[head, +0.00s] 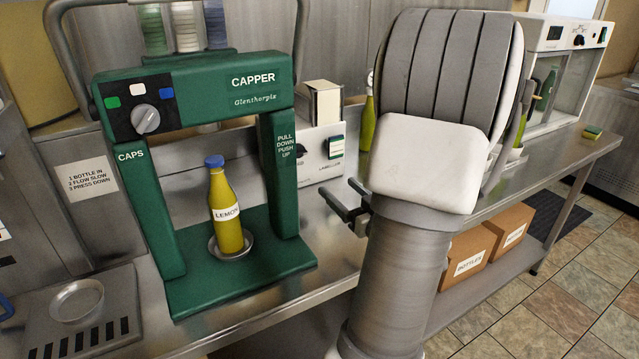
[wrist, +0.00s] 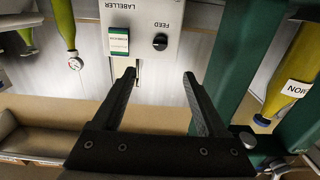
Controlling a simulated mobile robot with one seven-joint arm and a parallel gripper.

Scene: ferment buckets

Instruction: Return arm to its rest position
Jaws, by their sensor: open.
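My gripper (head: 338,188) is open and empty. In the head view it is above the steel counter, just right of the green capper. In the wrist view my gripper (wrist: 159,76) has its two dark fingers apart, with nothing between them. My grey and white arm fills the middle right of the head view and hides part of the counter behind it.
The green capper (head: 186,72) holds an upright yellow LEMON bottle (head: 229,210) with a blue cap. A white labeler (head: 320,150) stands behind my gripper. Other bottles are partly hidden behind my arm. Cardboard boxes (head: 467,258) sit on the lower shelf.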

